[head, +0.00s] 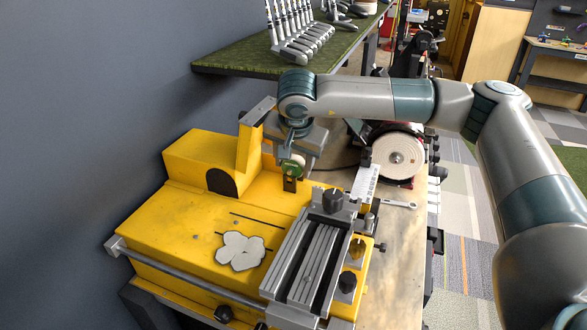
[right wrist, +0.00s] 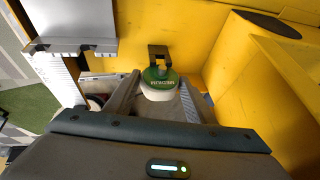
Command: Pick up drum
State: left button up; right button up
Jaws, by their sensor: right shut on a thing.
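The drum (head: 292,169) is a small round white piece with a green labelled face. It is at the yellow machine's upright part, in front of a dark bracket. In the right wrist view the drum (right wrist: 160,79) sits between the two fingers. My right gripper (head: 296,156) reaches in from the right and is shut on the drum; the wrist partly hides it in the head view. The dark bracket (right wrist: 158,51) is right beside the drum; I cannot tell whether they touch. My left gripper is not in view.
The yellow machine (head: 170,222) fills the bench's left side, with a grey clamp (head: 312,252) and a white cloth (head: 240,251) on it. A grinder with a white wheel (head: 397,157) and a wrench (head: 398,204) are to the right. A green shelf (head: 240,59) with clubs is behind.

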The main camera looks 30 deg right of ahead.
notch_tip(320, 180, up, 2)
jog(key=shift+r, duration=0.1)
jog(key=s+d+r, duration=0.1)
jog(key=d+r, duration=0.2)
jog(key=d, duration=0.2)
jog(key=s+d+r+p, duration=0.1)
jog(key=s+d+r, duration=0.1)
jog(key=d, duration=0.4)
jog(key=shift+r, duration=0.7)
jog(key=shift+s+d, duration=0.1)
